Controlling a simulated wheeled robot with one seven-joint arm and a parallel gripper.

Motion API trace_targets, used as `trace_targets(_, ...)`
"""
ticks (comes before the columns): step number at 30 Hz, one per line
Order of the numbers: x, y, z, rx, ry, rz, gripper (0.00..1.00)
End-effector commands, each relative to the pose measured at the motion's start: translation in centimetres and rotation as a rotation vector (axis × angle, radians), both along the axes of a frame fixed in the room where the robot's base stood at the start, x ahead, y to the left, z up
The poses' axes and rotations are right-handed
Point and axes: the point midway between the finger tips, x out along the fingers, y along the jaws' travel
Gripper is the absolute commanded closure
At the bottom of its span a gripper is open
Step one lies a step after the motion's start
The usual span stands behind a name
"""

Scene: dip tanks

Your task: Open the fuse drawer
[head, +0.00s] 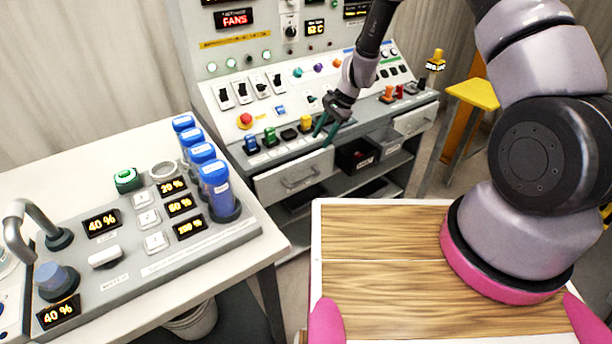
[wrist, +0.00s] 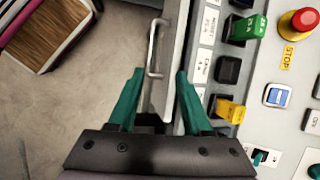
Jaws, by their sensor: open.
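A pale grey drawer (head: 270,187) with a bar handle (head: 300,179) sits under the left part of the console front. It looks shut. Its label is not readable, so I cannot tell for certain that it is the fuse drawer. My gripper (head: 325,131) is at the console's front edge, above and right of this handle. In the wrist view, my gripper (wrist: 159,74) is open with two green fingers. The metal handle (wrist: 152,50) lies ahead, its near end in line with the gap between the fingertips. No grip on it shows.
Colored fuse-like blocks, including a yellow one (wrist: 231,109) and a green one (wrist: 247,27), stand along the console edge near my right finger. A red stop button (head: 245,119) is farther left. Dark open bins (head: 357,155) and another drawer (head: 416,120) lie right. Floor before the drawer is clear.

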Motion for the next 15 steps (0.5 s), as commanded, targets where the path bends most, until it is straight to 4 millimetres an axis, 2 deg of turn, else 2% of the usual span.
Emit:
trace_targets(1, -0.5, 0.3, -2.0, -0.003, 0.023, -0.011, 0.5)
trace_targets(3, -0.9, 0.6, -3.6, -0.006, 0.042, -0.024, 0.5)
trace_targets(11, -1.4, 1.3, -6.4, -0.009, 0.06, -0.037, 0.5)
trace_targets(15, -1.7, 2.3, -8.5, -0.011, 0.061, -0.034, 0.5)
